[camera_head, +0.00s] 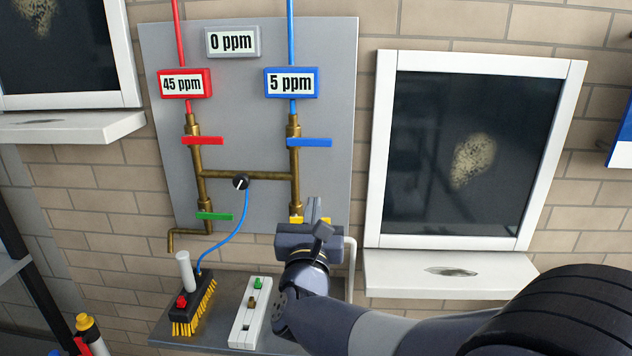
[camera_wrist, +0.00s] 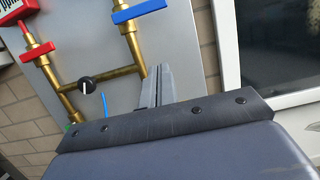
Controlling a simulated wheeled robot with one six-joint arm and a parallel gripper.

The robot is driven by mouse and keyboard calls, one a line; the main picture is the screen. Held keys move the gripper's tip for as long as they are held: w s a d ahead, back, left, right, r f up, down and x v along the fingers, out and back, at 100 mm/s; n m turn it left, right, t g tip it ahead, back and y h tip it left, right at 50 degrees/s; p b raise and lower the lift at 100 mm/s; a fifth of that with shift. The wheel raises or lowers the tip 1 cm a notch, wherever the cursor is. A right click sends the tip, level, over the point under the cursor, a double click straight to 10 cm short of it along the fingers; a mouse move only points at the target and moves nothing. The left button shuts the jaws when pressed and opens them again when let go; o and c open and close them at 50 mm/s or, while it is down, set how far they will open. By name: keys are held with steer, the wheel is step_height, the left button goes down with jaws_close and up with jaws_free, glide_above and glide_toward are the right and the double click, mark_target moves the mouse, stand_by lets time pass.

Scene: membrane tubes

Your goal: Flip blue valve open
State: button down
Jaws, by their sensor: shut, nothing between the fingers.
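The blue valve handle (camera_head: 309,142) sits on the brass pipe below the 5 ppm display, and its bar lies sideways, across the pipe, pointing right. It also shows at the top of the wrist view (camera_wrist: 138,11). My gripper (camera_head: 313,207) is in front of the panel's lower right, below the blue handle and apart from it. In the wrist view its fingers (camera_wrist: 156,88) are together with nothing between them. My gripper partly hides the yellow valve handle (camera_head: 296,219) in the head view.
Red (camera_head: 203,140) and green (camera_head: 214,216) handles are on the left pipe; a black knob (camera_head: 241,182) is on the crosspipe. A shelf (camera_head: 225,290) below holds a brush (camera_head: 193,305) and a white switch strip (camera_head: 249,312). A framed window (camera_head: 470,150) is at right.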

mark_target(309, 142)
steer(key=w+r+p, duration=0.5)
steer(key=w+r, duration=0.1)
steer(key=w, duration=0.3)
steer(key=shift+d, duration=0.2)
